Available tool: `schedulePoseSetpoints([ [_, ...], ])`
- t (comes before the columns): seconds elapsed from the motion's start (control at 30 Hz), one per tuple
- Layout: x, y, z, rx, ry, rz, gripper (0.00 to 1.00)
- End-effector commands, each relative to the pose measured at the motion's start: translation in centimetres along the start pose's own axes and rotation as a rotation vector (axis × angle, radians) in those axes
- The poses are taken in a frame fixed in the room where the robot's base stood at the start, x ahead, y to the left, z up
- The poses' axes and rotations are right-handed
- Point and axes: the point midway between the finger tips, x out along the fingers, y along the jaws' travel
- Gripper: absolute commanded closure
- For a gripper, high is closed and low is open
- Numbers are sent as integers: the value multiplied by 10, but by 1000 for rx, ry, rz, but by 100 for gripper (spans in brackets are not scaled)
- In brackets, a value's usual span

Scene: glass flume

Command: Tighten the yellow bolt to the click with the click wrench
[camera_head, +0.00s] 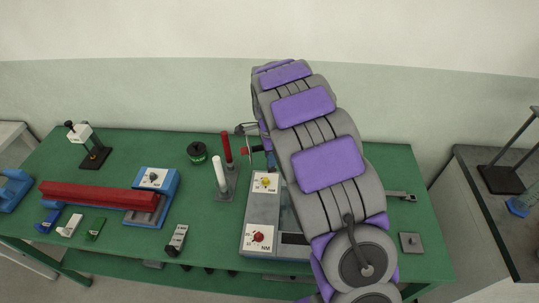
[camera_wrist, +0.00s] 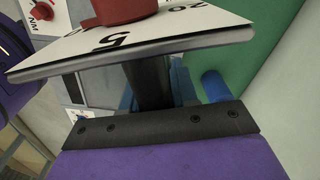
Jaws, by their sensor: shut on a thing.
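The yellow bolt (camera_head: 265,182) stands on a white, NM-marked plate at the back of a grey fixture (camera_head: 262,208), close left of my arm. A red knob (camera_head: 259,237) sits on its front plate. In the wrist view, my gripper (camera_wrist: 160,126) is shut on what looks like the click wrench. A white scale plate (camera_wrist: 130,46) with numbers 5 and 20 and a red pointer (camera_wrist: 124,12) tops a dark post (camera_wrist: 152,82) in front of it. My arm hides the gripper in the head view. The wrench's contact with the bolt cannot be made out.
A white post (camera_head: 220,174) and a red post (camera_head: 227,148) stand left of the fixture. Farther left are a red bar (camera_head: 98,195) and a blue fixture (camera_head: 168,182). A grey tool (camera_head: 400,196) and a square plate (camera_head: 411,243) lie right of my arm.

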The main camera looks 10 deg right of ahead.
Motion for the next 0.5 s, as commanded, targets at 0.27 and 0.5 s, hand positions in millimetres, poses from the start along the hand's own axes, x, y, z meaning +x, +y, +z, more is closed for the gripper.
schedulePoseSetpoints([
  [0.27, 2, -7, 2, 234, -7, 1, 100],
  [0.5, 6, -7, -8, 254, -17, 3, 100],
])
